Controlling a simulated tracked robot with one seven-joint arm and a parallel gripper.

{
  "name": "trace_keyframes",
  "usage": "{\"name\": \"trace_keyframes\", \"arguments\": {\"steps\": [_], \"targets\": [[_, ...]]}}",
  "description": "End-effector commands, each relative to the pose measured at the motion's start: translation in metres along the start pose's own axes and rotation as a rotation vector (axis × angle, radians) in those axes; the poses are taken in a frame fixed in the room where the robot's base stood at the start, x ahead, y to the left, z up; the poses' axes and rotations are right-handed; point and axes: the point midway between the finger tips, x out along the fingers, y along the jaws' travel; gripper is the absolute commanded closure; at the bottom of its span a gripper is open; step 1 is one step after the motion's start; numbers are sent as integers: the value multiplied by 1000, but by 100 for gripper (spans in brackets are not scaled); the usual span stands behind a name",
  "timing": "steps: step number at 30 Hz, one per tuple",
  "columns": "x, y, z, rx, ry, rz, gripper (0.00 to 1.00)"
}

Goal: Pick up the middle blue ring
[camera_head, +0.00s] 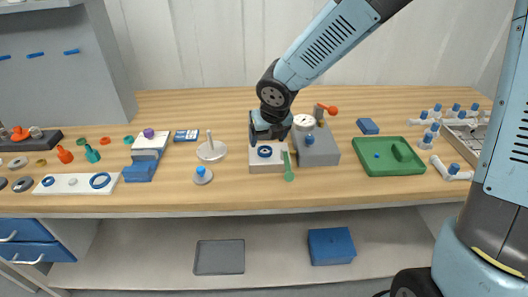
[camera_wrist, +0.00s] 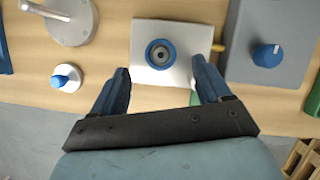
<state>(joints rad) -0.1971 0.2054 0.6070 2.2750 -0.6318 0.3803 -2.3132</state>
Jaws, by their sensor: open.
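A blue ring (camera_head: 265,151) sits around a dark round centre on a white block near the middle of the bench. In the wrist view the same ring (camera_wrist: 149,53) lies between and just beyond my fingertips, on the white block (camera_wrist: 190,36). My gripper (camera_wrist: 161,68) is open and empty, with one finger on each side of the block's near part. In the head view my gripper (camera_head: 266,136) hangs over the block and hides its back part. Two more blue rings, a small one (camera_head: 48,181) and a larger one (camera_head: 107,183), are on a white board at the left.
A grey box with a blue knob (camera_wrist: 267,55) stands right of the block. A green-handled tool (camera_head: 289,172) lies between them. A white disc with a post (camera_head: 212,154) and a small blue-knobbed disc (camera_head: 202,176) stand left. A green tray (camera_head: 400,170) is farther right.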

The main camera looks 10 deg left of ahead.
Motion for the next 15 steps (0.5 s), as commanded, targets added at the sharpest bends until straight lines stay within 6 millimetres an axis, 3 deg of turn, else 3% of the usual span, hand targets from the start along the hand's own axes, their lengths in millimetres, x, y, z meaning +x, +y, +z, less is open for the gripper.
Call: {"name": "trace_keyframes", "arguments": {"steps": [15], "targets": [[45,1,-2,-1,2,1,23]]}}
